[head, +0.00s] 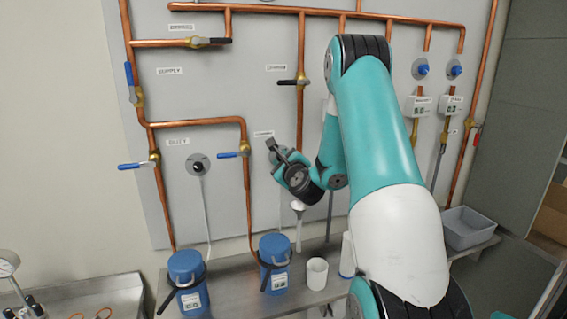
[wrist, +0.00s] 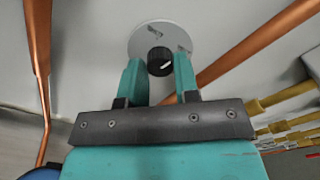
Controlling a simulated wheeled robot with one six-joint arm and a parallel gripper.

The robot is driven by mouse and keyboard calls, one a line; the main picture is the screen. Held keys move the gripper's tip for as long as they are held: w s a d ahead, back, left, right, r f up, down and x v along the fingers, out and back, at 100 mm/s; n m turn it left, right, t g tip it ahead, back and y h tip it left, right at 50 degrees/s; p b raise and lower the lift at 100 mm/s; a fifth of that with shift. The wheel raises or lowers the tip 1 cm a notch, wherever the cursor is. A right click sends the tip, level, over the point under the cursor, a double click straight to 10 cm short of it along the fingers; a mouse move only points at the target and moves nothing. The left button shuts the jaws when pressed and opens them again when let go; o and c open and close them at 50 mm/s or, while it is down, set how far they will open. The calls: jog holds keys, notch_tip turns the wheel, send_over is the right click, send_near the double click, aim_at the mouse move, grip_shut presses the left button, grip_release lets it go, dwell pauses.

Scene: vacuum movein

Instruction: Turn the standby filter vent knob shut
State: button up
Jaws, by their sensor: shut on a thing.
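In the wrist view a black round knob (wrist: 159,60) with a white pointer mark sits on a round grey plate (wrist: 140,40) on the wall panel. The white mark slants up to the right. My gripper (wrist: 159,70) has one teal finger on each side of the knob and is shut on it. In the head view my gripper (head: 273,148) is against the panel below a small label (head: 263,134) that is too small to read. There the knob is hidden behind my gripper and wrist.
A similar black knob on a round plate (head: 199,164) is to the left, by the DUTY label (head: 177,142). A blue-handled valve (head: 235,155) and copper pipe (head: 247,190) are close left of my gripper. Blue canisters (head: 274,250) and a white cup (head: 317,272) stand on the bench below.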

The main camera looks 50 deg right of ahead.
jog(key=n+b, duration=0.2)
jog(key=n, duration=0.3)
jog(key=n+b, duration=0.2)
jog(key=n, duration=0.3)
jog(key=shift+a+f+n, duration=0.1)
jog(key=shift+f+n, duration=0.1)
jog(key=shift+n, duration=0.5)
jog(key=o, duration=0.9)
jog(key=shift+r, duration=0.1)
jog(key=shift+o, duration=0.2)
